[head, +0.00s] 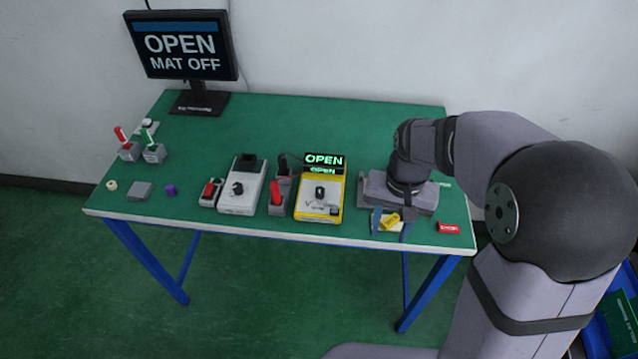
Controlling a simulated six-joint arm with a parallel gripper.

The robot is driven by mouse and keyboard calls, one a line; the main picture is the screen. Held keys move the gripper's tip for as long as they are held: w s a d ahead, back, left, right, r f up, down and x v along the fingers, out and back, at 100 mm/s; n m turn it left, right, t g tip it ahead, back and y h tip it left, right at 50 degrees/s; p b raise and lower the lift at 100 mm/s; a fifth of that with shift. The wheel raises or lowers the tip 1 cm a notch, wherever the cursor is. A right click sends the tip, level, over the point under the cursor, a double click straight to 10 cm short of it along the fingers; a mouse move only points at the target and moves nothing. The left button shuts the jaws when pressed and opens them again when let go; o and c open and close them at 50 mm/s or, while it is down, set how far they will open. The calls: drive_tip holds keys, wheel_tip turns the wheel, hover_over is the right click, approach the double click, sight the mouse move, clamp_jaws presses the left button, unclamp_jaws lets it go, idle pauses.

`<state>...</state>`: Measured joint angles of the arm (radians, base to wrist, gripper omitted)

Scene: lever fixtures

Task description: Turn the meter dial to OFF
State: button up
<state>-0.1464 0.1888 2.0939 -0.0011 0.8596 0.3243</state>
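The yellow meter (334,208) lies near the middle of the table's front edge. Its lit green display (324,161) reads OPEN. Its black dial (320,193) sits on the pale face; I cannot read the mark it points to. My gripper (391,228) is to the right of the meter, apart from it, pointing down near the front edge. Its two fingers stand apart. A small yellow piece (389,221) shows between them in the picture; I see no clear grip on it.
A white box with a black knob (237,188) and red-handled levers (277,193) stand left of the meter. Red and green levers (149,136) are farther left. A monitor (183,45) reads OPEN MAT OFF. A red tag (448,227) lies right. The table's back middle is clear.

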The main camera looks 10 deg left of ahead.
drive_tip(key=w+a+r+m+p, duration=0.2)
drive_tip(key=w+a, duration=0.6)
drive_tip(key=w, duration=0.1)
drive_tip(key=m+p, duration=0.2)
hover_over(319, 191)
drive_tip(key=shift+f, duration=0.55)
drive_tip(key=shift+f+p, duration=1.1)
drive_tip(key=shift+f, duration=2.55)
clamp_jaws()
